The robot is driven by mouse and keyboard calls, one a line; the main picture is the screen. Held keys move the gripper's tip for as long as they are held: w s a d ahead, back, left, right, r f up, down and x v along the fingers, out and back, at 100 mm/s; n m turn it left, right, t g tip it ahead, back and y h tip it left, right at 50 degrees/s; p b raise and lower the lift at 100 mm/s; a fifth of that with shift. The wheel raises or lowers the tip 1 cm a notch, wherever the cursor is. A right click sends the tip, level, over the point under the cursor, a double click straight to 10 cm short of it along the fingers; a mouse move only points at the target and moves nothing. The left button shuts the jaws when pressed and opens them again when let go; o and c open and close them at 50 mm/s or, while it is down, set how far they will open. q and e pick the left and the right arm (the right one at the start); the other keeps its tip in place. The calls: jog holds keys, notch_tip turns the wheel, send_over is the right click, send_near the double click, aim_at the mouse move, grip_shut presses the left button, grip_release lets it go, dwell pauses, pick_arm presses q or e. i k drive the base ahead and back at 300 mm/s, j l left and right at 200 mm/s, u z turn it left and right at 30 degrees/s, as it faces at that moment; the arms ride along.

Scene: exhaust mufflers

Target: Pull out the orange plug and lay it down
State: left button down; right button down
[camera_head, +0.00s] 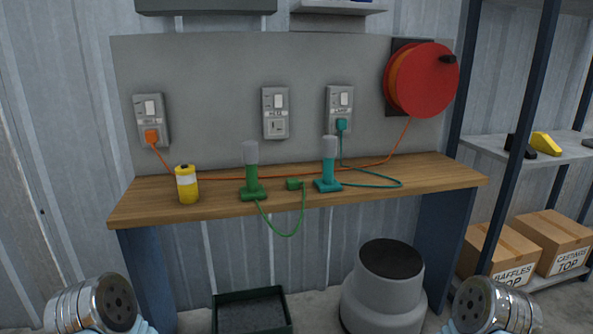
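The orange plug (151,136) sits in the left wall socket (150,108), at the socket's lower part. Its orange cord (285,176) drops to the bench, runs along the back behind the tools and rises to the red cable reel (428,80) at the right of the panel. Neither gripper's fingers show. Only rounded metal parts of my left arm and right arm show at the bottom corners, well below and apart from the plug.
The wooden bench (420,174) carries a yellow canister (187,185), a green tool (252,175), a loose green plug (293,184) and a teal tool (328,168). A teal plug (341,125) fills the right socket. The middle socket (275,112) is empty. A stool (385,290) stands in front.

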aim_at(151, 136)
jog(key=j+z, duration=0.15)
jog(key=j, duration=0.4)
jog(key=j+z, duration=0.2)
jog(key=j, duration=0.3)
jog(key=k+j+z, duration=0.15)
jog(key=j, duration=0.4)
jog(key=k+j+z, duration=0.15)
jog(key=j, duration=0.35)
jog(key=i, duration=0.05)
